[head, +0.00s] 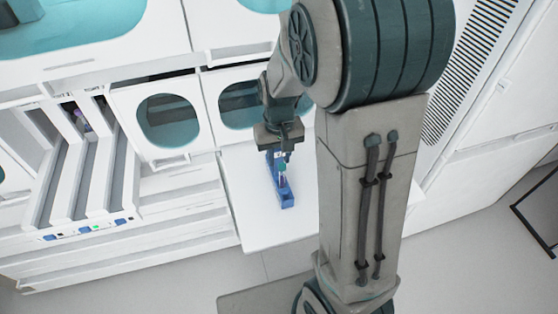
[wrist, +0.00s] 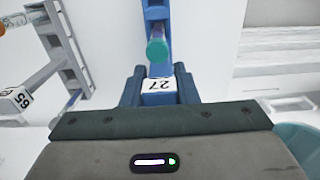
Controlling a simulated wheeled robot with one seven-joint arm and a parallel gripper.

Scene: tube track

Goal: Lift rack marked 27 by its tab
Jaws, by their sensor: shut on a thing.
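The blue rack (head: 287,199) is narrow and carries a tube (head: 282,172) with a teal cap. In the wrist view the rack (wrist: 157,14) runs away from my gripper, with the teal cap (wrist: 157,50) near its close end. Its label (wrist: 160,85) reads 27, upside down. My gripper (head: 280,149) is shut on the tab at the labelled end of this rack, which hides most of the tab. The rack is over the white shelf (head: 252,215); I cannot tell whether it touches it.
A grey-white rack (wrist: 55,50) with a numbered label is at the left in the wrist view. Left of the shelf is a cabinet bay with several long lanes (head: 93,185) and a dark tube. Cabinet doors with teal windows (head: 167,120) stand behind. The shelf's front is clear.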

